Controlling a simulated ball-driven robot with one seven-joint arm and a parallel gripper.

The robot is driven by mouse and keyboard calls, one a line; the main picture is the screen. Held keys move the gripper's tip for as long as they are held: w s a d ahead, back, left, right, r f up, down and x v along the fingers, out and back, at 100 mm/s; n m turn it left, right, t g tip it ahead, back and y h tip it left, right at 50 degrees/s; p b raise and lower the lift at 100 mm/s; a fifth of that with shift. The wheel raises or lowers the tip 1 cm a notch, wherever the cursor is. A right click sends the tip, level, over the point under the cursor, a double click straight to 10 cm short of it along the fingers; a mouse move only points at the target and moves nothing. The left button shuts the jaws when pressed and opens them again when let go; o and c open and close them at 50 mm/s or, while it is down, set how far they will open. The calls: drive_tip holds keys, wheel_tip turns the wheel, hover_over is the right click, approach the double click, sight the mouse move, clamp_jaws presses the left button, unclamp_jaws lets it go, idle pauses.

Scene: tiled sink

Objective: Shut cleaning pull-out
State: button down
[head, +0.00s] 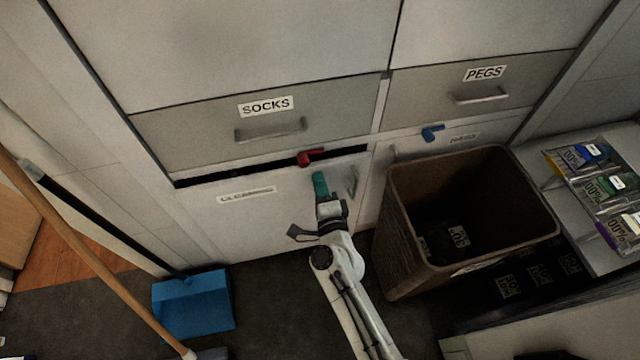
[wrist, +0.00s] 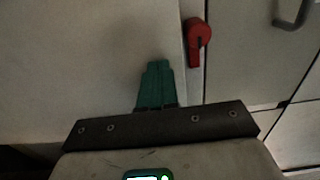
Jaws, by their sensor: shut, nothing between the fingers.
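The cleaning pull-out (head: 235,222) is the pale lower-left front, with a label reading roughly "CLEANING" (head: 246,195). A dark gap shows along its top edge, under the socks drawer, so it stands a little out. Its handle (head: 350,182) is near its right edge. A red latch (head: 311,157) sits above its top edge; it also shows in the wrist view (wrist: 197,42). My gripper (head: 320,183) has green fingers, shut and empty, in front of the pull-out's upper right part, left of the handle. In the wrist view the fingers (wrist: 156,85) point at the pale front (wrist: 80,60); contact is unclear.
A brown bin (head: 395,220) stands close on the right, before the pegs-side cabinet with a blue latch (head: 432,133). A blue dustpan (head: 193,303) and a wooden pole (head: 90,255) are on the left. Dark floor (head: 270,290) is clear between dustpan and arm.

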sight(316, 168)
drive_tip(key=b+x, duration=0.1)
drive_tip(key=x, duration=0.3)
drive_tip(key=shift+w+f+b, duration=0.1)
drive_tip(key=shift+w+b, duration=0.05)
drive_tip(key=shift+b, duration=0.2)
drive_tip(key=shift+w+r, duration=0.15)
drive_tip(key=shift+r, duration=0.15)
